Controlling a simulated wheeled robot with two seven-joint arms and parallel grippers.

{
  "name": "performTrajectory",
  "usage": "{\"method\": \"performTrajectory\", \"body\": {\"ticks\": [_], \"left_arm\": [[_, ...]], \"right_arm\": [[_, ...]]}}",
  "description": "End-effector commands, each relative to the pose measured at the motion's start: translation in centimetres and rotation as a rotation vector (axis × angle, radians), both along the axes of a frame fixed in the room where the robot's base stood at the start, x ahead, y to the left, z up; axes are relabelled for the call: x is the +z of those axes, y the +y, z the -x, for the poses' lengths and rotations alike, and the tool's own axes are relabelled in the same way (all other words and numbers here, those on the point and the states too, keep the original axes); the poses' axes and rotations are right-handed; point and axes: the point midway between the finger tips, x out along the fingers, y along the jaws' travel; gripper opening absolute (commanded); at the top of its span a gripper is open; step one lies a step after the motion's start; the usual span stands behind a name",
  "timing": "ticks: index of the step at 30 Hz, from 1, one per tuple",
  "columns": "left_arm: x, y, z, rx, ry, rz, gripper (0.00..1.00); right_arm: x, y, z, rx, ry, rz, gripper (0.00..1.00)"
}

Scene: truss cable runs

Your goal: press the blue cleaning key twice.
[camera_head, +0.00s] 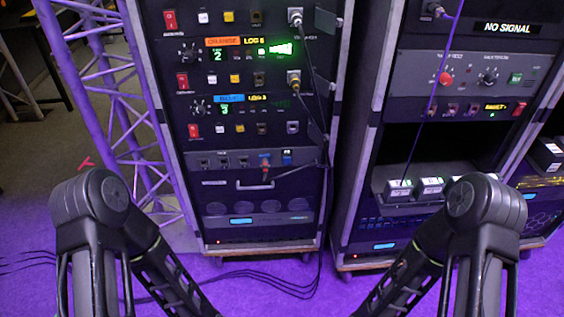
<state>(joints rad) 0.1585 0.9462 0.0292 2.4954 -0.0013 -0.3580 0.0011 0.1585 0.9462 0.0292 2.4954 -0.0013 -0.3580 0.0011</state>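A small blue key (287,157) sits at the right end of a dark panel low in the left rack; its marking is too small to read. I cannot tell which one is the cleaning key. Both my arms reach down out of the bottom edge, and neither gripper shows. No gripper is seen at the rack.
An orange-labelled unit (238,41) with a lit green display stands above the blue-labelled one. Cables hang along the left rack's right side. A second rack (431,70) stands right, a purple truss (119,110) left. Loose cables (270,283) lie on the purple floor.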

Motion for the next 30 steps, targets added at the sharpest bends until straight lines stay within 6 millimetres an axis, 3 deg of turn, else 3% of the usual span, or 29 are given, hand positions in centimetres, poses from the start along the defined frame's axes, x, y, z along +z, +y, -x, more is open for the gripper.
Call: {"method": "performTrajectory", "body": {"ticks": [15,30], "left_arm": [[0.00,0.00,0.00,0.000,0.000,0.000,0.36],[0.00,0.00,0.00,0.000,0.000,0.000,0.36]], "right_arm": [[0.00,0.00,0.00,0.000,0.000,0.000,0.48],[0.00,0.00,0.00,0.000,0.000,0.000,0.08]]}}
